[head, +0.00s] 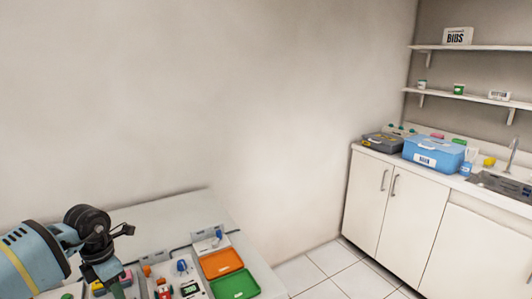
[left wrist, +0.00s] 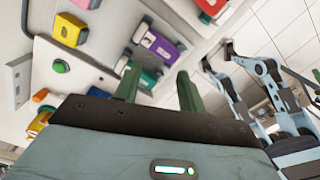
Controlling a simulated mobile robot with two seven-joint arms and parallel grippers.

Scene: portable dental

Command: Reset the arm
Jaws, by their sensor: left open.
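My left arm comes in from the lower left of the head view and bends down over the white table (head: 165,215). Its gripper shows at the bottom edge of the head view (head: 118,290), partly cut off. Light-blue and black links on the right of the left wrist view look like mine.
An orange tray (head: 221,263) and a green tray (head: 235,286) lie right of the left gripper. A purple item (left wrist: 158,42) and a yellow item (left wrist: 70,30) are on the table. A blue box (head: 434,154) stands on the counter. Floor (head: 335,260) is clear between.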

